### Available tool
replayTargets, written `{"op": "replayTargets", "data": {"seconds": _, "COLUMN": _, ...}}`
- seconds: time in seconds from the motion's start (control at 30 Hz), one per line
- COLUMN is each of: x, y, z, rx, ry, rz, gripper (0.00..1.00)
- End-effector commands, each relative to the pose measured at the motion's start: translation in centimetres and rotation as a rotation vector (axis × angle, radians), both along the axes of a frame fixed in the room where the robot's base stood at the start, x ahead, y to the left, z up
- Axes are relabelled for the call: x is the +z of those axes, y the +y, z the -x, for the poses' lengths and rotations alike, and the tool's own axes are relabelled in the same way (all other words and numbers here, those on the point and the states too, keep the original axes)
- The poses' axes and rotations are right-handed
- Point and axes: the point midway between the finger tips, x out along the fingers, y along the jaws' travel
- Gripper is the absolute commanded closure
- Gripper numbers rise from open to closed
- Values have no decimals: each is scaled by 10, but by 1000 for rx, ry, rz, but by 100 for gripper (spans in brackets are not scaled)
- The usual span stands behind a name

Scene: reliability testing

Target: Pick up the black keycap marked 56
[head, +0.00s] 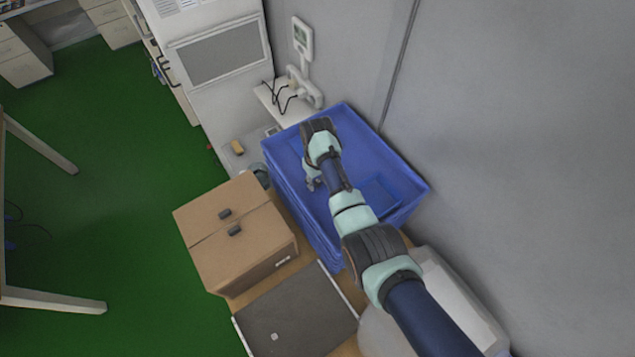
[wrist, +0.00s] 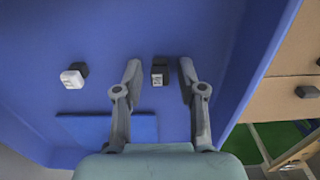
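A black keycap (wrist: 160,66) with a pale marked face lies in the blue crate, seen in the wrist view between my two fingers. Its marking is too small for me to read. My gripper (wrist: 160,72) is open, with one finger on each side of this keycap and a gap on both sides. In the head view my gripper (head: 312,183) is down inside the blue crate (head: 405,163), near its left wall, and my arm hides the keycap. A white and black keycap (wrist: 73,77) lies farther left in the wrist view.
A cardboard box (head: 265,258) stands left of the crate with two dark keycaps (head: 225,214) (head: 234,230) on top. A dark flat panel (head: 310,310) with a small pale keycap (head: 275,337) lies in front. A grey wall (head: 520,130) rises behind the crate.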

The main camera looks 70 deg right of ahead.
Motion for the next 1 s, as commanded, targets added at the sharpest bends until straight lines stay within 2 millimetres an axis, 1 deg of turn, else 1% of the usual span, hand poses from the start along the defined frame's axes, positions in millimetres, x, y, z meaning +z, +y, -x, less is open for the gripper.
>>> {"op": "replayTargets", "data": {"seconds": 0.03, "x": 0, "y": 0, "z": 0, "rx": 0, "ry": 0, "rz": 0, "gripper": 74}}
{"op": "replayTargets", "data": {"seconds": 0.17, "x": 0, "y": 0, "z": 0, "rx": 0, "ry": 0, "rz": 0, "gripper": 95}}
{"op": "replayTargets", "data": {"seconds": 0.47, "x": 0, "y": 0, "z": 0, "rx": 0, "ry": 0, "rz": 0, "gripper": 96}}
{"op": "replayTargets", "data": {"seconds": 0.57, "x": 6, "y": 0, "z": -1, "rx": 0, "ry": -1, "rz": 2, "gripper": 96}}
{"op": "replayTargets", "data": {"seconds": 0.67, "x": 23, "y": -1, "z": -1, "rx": 0, "ry": -4, "rz": 4, "gripper": 96}}
{"op": "replayTargets", "data": {"seconds": 0.8, "x": 56, "y": -1, "z": -1, "rx": 0, "ry": -4, "rz": 4, "gripper": 96}}
{"op": "replayTargets", "data": {"seconds": 0.9, "x": 78, "y": -1, "z": -1, "rx": 0, "ry": -3, "rz": 3, "gripper": 96}}
{"op": "replayTargets", "data": {"seconds": 1.0, "x": 92, "y": -1, "z": -1, "rx": 0, "ry": -2, "rz": 3, "gripper": 96}}
